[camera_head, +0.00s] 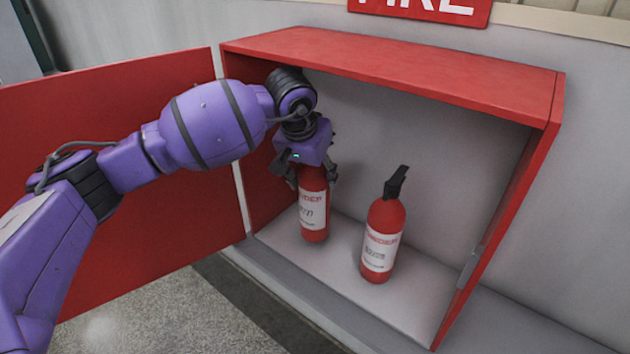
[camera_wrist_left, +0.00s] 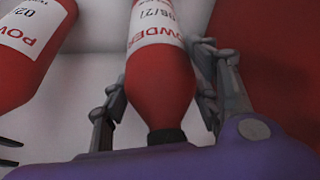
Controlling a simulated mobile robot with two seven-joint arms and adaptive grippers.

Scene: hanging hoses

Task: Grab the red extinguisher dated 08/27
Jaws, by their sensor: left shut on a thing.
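Two red extinguishers with white labels stand in the open red cabinet. The left extinguisher (camera_head: 313,208) is upright under my left gripper (camera_head: 311,176), which is shut on its upper part from above. In the left wrist view its label reads 08/27, upside down, on the extinguisher (camera_wrist_left: 160,80) between the two fingers of the gripper (camera_wrist_left: 160,100). The other extinguisher (camera_head: 382,238) stands to the right, with its black handle showing. In the left wrist view this second extinguisher (camera_wrist_left: 25,60) has a label starting with 02; the rest is cut off. My right gripper is not in view.
The pale cabinet floor (camera_head: 345,262) is clear in front of the extinguishers.

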